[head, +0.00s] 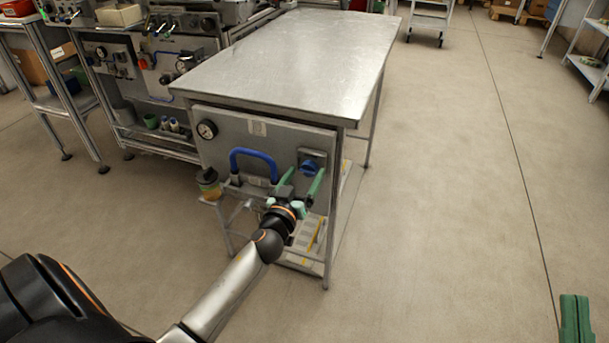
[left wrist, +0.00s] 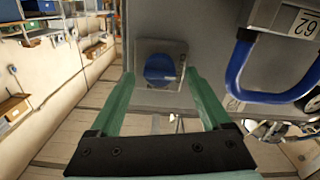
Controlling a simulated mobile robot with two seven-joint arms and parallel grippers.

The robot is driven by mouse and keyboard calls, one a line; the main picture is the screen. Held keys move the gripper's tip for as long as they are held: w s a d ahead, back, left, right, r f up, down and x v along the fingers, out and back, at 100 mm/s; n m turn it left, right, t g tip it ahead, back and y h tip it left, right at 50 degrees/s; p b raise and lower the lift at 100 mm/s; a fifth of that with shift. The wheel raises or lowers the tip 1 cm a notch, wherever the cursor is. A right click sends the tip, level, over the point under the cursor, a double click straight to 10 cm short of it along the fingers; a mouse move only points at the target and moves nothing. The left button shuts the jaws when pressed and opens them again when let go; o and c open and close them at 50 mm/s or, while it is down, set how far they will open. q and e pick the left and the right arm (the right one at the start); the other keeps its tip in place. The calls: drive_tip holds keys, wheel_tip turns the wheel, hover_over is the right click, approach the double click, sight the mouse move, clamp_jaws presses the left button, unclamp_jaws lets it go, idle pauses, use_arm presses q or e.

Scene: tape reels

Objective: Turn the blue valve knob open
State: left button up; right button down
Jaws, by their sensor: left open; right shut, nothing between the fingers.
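The blue valve knob (head: 308,167) sits on a grey square plate on the front panel of the metal table. In the left wrist view the knob (left wrist: 158,67) appears between the green fingertips of my left gripper (left wrist: 160,77). In the head view my left gripper (head: 302,175) is open at the panel, one finger on each side of the knob's lower part. I cannot tell whether the fingers touch the knob. My right gripper (head: 576,308) shows partly at the lower right edge, shut and empty, far from the panel.
A blue handle (head: 254,159) is on the panel left of the knob, with a pressure gauge (head: 207,129) above left. A small cup (head: 209,183) stands at the panel's lower left. The tabletop (head: 300,55) is bare. Open floor (head: 455,190) lies to the right.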

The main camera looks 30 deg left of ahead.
use_arm(q)
drive_tip(key=shift+w, duration=0.1)
clamp_jaws()
idle(0.7)
